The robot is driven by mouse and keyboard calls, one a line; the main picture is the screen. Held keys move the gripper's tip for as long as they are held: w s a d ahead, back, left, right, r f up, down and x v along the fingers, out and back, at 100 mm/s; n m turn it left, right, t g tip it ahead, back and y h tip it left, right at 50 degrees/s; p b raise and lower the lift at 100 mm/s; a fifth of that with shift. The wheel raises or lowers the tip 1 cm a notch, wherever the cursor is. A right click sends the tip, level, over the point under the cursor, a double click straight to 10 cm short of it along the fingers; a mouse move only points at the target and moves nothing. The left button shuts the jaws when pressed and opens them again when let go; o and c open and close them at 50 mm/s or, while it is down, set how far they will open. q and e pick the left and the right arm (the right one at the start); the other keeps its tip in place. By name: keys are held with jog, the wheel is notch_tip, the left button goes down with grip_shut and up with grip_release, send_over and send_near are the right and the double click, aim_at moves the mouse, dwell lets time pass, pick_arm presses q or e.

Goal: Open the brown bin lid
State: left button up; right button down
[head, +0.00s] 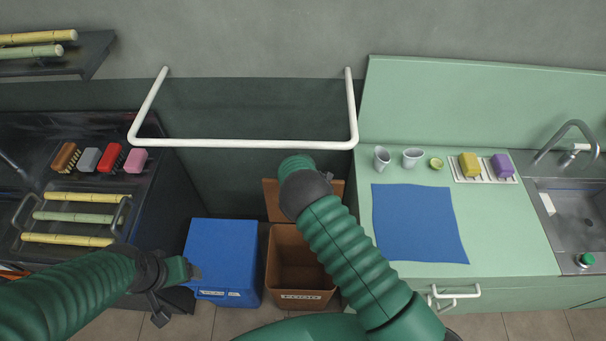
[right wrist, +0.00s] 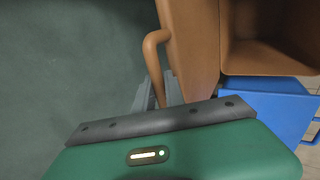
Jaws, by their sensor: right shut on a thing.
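The brown bin (head: 300,255) stands on the floor with its inside showing. Its brown lid (head: 272,198) is raised at the back of the bin, partly hidden behind my right arm. In the right wrist view the lid (right wrist: 190,45) is swung away from the bin opening (right wrist: 270,55). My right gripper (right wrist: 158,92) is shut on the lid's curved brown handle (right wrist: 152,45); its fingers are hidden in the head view. My left gripper (head: 192,271) is beside the blue bin's left side, and its finger opening is too small to tell.
A blue bin (head: 222,250) with its top closed stands left of the brown bin. A white rail (head: 245,143) spans above and behind the bins. A dark counter (head: 180,190) is on the left and a green counter (head: 400,275) on the right.

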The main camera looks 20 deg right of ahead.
jog(key=shift+a, duration=0.15)
jog(key=c, duration=1.5)
grip_release()
jog(key=shift+o, duration=0.3)
jog(key=shift+s+a, duration=0.1)
jog(key=shift+s+r, duration=0.1)
jog(key=shift+r, duration=0.05)
